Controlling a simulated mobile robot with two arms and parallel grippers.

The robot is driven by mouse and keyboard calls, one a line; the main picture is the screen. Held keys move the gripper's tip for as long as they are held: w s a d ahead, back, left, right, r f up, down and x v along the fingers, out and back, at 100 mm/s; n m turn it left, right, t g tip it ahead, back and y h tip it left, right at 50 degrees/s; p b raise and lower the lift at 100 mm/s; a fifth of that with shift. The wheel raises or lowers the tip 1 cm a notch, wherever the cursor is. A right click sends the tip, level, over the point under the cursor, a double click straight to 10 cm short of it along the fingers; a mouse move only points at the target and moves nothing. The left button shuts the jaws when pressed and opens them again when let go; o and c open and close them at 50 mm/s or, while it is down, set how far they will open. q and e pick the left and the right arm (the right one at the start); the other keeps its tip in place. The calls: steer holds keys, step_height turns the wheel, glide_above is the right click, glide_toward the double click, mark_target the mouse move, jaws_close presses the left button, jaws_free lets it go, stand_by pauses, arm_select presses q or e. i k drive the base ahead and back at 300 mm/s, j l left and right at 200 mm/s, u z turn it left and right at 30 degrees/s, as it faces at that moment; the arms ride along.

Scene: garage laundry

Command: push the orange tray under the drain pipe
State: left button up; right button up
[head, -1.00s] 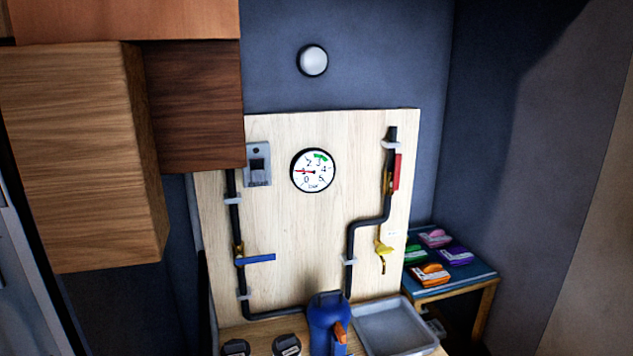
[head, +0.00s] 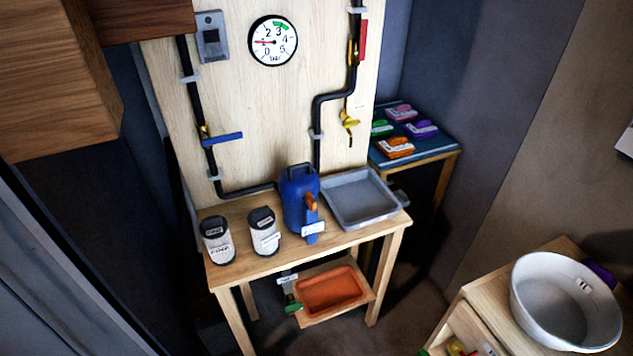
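An orange tray (head: 334,291) lies on the low wooden shelf (head: 322,317) under the wooden table. It looks empty. Just left of it are a small dark part with a green piece (head: 293,308) and a white label (head: 287,279). I cannot tell whether this is the drain pipe. Black pipes (head: 196,105) run on the upright board, and the right one (head: 318,140) goes down behind the blue pump-like canister (head: 298,200). Neither of my grippers is in view.
On the table (head: 240,262) stand two labelled jars (head: 216,240) (head: 263,232) and a grey tray (head: 363,200). Table legs flank the low shelf. At the lower right, a wooden cabinet (head: 478,300) bears a white basin (head: 562,290). Dark floor shows between them.

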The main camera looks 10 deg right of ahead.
mark_target(322, 294)
steer(key=i+l+u, duration=0.25)
steer(key=u, duration=0.25)
steer(key=i+l+u, duration=0.2)
steer(key=l+u, duration=0.15)
steer(key=u, duration=0.15)
